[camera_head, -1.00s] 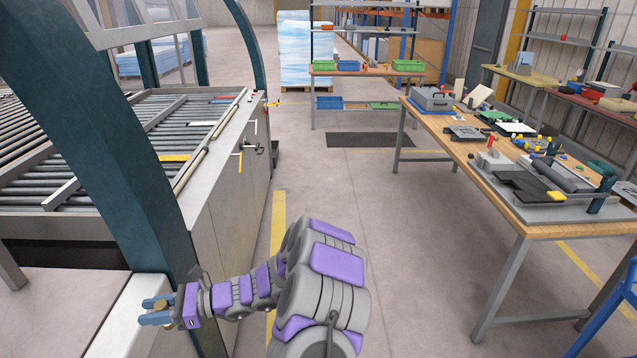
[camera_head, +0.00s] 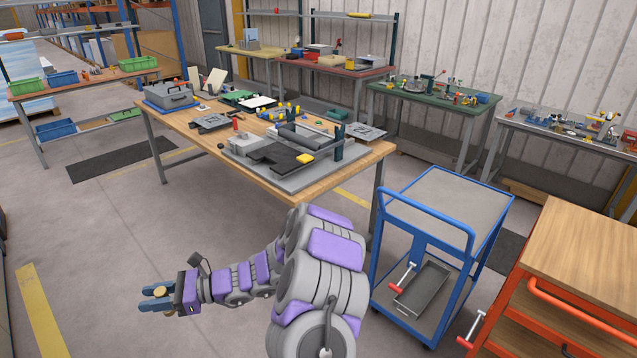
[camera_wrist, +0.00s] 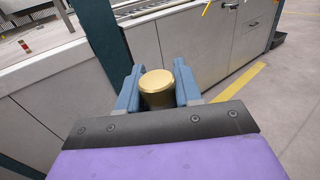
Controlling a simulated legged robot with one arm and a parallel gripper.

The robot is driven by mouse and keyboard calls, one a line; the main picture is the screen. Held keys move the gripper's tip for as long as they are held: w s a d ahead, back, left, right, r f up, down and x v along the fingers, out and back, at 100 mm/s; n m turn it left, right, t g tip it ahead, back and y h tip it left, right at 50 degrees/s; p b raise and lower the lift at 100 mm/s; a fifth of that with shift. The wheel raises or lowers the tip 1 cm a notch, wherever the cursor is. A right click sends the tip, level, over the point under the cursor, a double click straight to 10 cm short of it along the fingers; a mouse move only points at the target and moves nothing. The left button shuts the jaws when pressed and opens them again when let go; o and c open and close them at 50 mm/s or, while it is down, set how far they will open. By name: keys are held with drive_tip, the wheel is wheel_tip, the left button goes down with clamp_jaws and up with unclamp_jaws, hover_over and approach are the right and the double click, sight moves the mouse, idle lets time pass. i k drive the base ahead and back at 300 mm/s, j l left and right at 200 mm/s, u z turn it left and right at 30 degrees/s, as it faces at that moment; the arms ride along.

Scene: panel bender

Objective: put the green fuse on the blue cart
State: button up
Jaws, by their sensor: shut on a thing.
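My gripper (camera_head: 157,298) is at the lower left of the head view, held out over the floor. In the wrist view its blue fingers are shut on a short gold-topped cylinder (camera_wrist: 157,82). The cylinder's side is mostly hidden by the fingers, and no green shows on it, so I cannot tell that it is the green fuse. The blue cart (camera_head: 428,210) stands at the right of the head view, well apart from my gripper. Its grey upper deck is empty. Its lower shelf holds a grey tray (camera_head: 420,288) and a red-handled tool (camera_head: 403,275).
A wooden workbench (camera_head: 345,162) crowded with parts stands behind my arm and left of the cart. An orange-framed wooden-topped cabinet (camera_head: 590,250) stands close to the cart's right. Open floor lies at the left. A grey machine side (camera_wrist: 190,40) shows in the wrist view.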

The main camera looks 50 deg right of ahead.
sight(459, 195)
drive_tip(key=i+l+z, duration=0.15)
drive_tip(key=l+z, duration=0.3)
drive_tip(key=i+l+z, duration=0.2)
drive_tip(key=l+z, duration=0.25)
drive_tip(key=i+l+z, duration=0.25)
drive_tip(key=z, duration=0.2)
drive_tip(key=i+z, duration=0.3)
drive_tip(key=z, duration=0.15)
drive_tip(key=i+z, duration=0.45)
drive_tip(key=i+j+z, duration=0.1)
drive_tip(key=z, duration=0.35)
drive_tip(key=i+j+z, duration=0.25)
drive_tip(key=z, duration=0.15)
drive_tip(key=i+j, duration=0.05)
drive_tip(key=i, duration=0.05)
